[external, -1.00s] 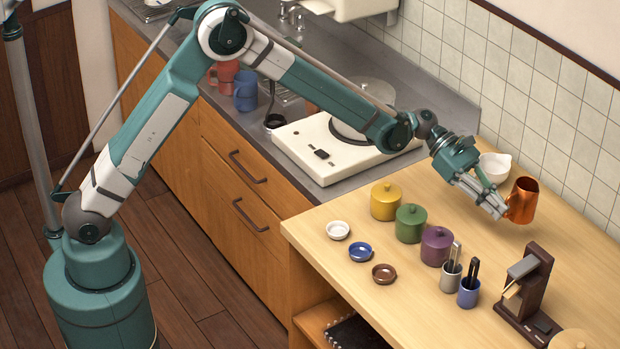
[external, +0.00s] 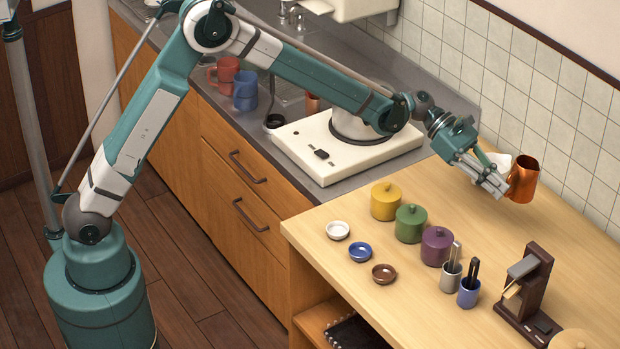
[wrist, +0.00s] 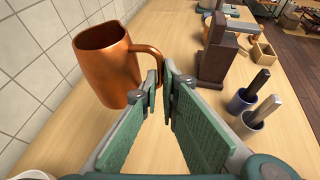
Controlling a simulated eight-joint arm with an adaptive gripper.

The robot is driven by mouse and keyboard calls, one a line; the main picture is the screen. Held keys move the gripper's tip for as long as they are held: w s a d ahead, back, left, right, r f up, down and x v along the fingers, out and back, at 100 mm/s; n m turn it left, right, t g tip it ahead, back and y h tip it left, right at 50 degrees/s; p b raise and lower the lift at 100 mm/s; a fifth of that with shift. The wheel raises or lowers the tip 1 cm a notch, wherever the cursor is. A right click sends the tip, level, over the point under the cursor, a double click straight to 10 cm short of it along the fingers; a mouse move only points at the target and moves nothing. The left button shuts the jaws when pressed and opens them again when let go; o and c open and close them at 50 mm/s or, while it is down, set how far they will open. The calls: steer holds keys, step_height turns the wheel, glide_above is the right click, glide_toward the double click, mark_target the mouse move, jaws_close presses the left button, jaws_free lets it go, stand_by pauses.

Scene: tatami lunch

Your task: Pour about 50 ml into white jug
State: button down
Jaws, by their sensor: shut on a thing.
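A copper jug (external: 524,178) hangs from my gripper (external: 502,190), which is shut on its handle. The wrist view shows the copper jug (wrist: 107,66) roughly upright, with its handle between my fingertips (wrist: 160,82). What is inside the jug cannot be seen. The white jug (external: 504,160) stands on the wooden counter near the tiled wall, partly hidden behind my gripper and close to the copper jug in the external view. A white rim at the bottom left of the wrist view (wrist: 32,175) seems to be the white jug.
Yellow (external: 385,202), green (external: 410,224) and purple (external: 436,247) lidded pots stand in a row, with small dishes before them. Two utensil cups (external: 451,276) and a dark brown stand (external: 526,292) are nearer the front. The counter right of the pots is mostly clear.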

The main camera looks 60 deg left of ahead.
steer(key=w+a+n+t+y+b, duration=0.25)
steer(key=w+a+n+t, duration=0.2)
steer(key=a, duration=0.95)
steer(key=w+a+n+t+y+b, duration=0.1)
steer(key=w+a+n+t+y, duration=0.3)
steer(key=a, duration=1.1)
steer(key=shift+g+h, duration=0.35)
steer(key=shift+h, duration=0.2)
steer(key=f, duration=0.4)
steer(key=w+f, duration=0.1)
steer(key=f, duration=0.8)
steer(key=shift+w+d+f, duration=0.15)
steer(key=shift+w+d, duration=0.05)
steer(key=shift+w, duration=0.05)
steer(key=shift+d+r+m+p, duration=0.2)
steer(key=shift+m+p, duration=0.05)
steer(key=shift+p, duration=0.5)
